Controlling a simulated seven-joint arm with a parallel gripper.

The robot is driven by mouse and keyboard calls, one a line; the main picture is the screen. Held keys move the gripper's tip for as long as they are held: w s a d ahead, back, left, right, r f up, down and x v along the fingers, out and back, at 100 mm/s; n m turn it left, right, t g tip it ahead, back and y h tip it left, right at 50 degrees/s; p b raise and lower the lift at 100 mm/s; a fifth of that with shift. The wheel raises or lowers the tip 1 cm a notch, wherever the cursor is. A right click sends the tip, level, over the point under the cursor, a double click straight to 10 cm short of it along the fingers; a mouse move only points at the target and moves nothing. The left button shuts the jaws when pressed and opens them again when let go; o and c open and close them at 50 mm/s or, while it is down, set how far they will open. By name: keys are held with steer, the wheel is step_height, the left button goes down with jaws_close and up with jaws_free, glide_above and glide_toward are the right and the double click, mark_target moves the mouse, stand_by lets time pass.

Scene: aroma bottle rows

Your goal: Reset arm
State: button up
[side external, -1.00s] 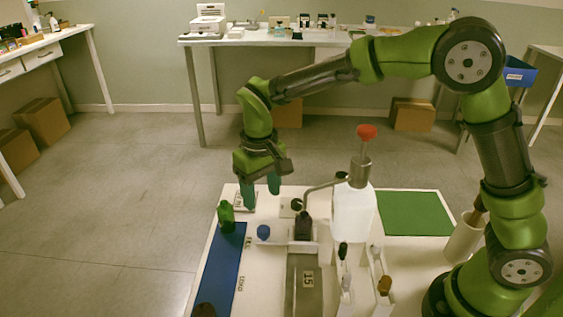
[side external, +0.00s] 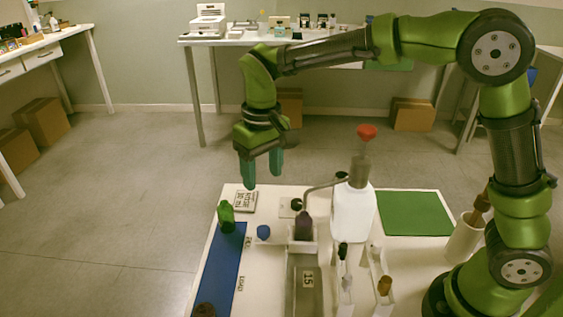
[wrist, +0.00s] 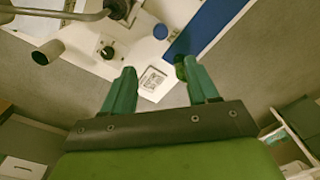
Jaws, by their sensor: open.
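My gripper (side external: 262,180) is open and empty in the side view, raised above the far left part of the white table (side external: 265,275). Its two teal fingers point down with clear air between them. In the wrist view my gripper (wrist: 160,82) shows both fingers spread apart, with a small printed card (wrist: 152,79) on the table below between them. The card (side external: 246,201) also shows in the side view. A green bottle (side external: 226,215) stands on the far end of a blue mat (side external: 222,265); in the wrist view it shows partly behind one finger.
A white pump bottle (side external: 353,212) with a red top and long spout stands mid-table. A dark bottle (side external: 303,226) stands under the spout. A blue cap (side external: 263,232) lies beside it. A green mat (side external: 415,213) is bare. Small bottles stand in narrow racks in front.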

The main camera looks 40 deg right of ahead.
steer(key=s+d+r+m+t+y, duration=0.1)
steer(key=s+d+r+m+t, duration=0.1)
steer(key=s+d, duration=0.4)
steer(key=s+d+r+m+t, duration=0.2)
steer(key=s+d+t, duration=0.3)
steer(key=s, duration=0.7)
steer(key=shift+d+r+y, duration=0.4)
steer(key=shift+d+r, duration=0.4)
steer(key=shift+r, duration=0.05)
